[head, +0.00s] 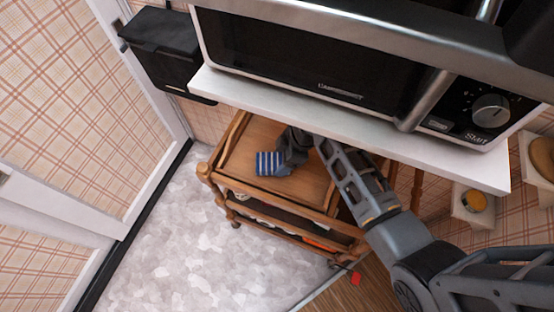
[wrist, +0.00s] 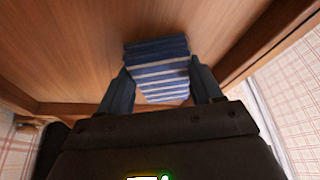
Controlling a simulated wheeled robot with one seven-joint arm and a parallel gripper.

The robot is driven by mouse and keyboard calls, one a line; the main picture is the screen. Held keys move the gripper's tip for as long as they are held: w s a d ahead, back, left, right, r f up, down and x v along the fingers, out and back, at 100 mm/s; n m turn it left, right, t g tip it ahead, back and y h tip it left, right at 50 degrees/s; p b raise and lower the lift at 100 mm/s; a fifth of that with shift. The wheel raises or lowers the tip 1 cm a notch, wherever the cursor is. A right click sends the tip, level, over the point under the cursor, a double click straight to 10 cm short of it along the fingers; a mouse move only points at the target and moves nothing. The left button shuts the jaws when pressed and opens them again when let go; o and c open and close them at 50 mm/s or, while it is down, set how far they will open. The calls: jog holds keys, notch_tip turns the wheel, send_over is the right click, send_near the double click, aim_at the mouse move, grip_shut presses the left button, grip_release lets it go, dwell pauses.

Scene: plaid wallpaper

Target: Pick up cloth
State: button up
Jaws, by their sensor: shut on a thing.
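The cloth (head: 270,163) is blue with white stripes and looks folded. It is at the wooden trolley's top tray, under the white shelf. In the wrist view the cloth (wrist: 160,72) sits between the two fingers of my gripper (wrist: 160,88). My gripper (head: 284,158) is shut on the cloth in the head view, reaching in from the right. Whether the cloth still touches the tray is hard to tell. The gripper's far side is partly hidden by the shelf and my arm.
The wooden trolley (head: 208,170) has raised rails and a lower level with items. A white shelf (head: 235,92) with a microwave (head: 300,65) overhangs the trolley closely. A black bin (head: 165,48) hangs at the left. The pale floor (head: 165,235) in front is clear.

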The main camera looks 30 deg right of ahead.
aim_at(275, 161)
jog(key=shift+r, duration=0.15)
jog(key=shift+r+p, duration=0.85)
jog(key=shift+p, duration=0.05)
notch_tip(275, 161, up, 2)
jog(key=shift+r+p, duration=0.1)
jog(key=shift+p, duration=0.9)
jog(key=s+a+f+p, duration=0.1)
jog(key=s+a+f, duration=0.1)
jog(key=s, duration=3)
jog(key=shift+a, duration=0.15)
jog(key=shift+f, duration=0.1)
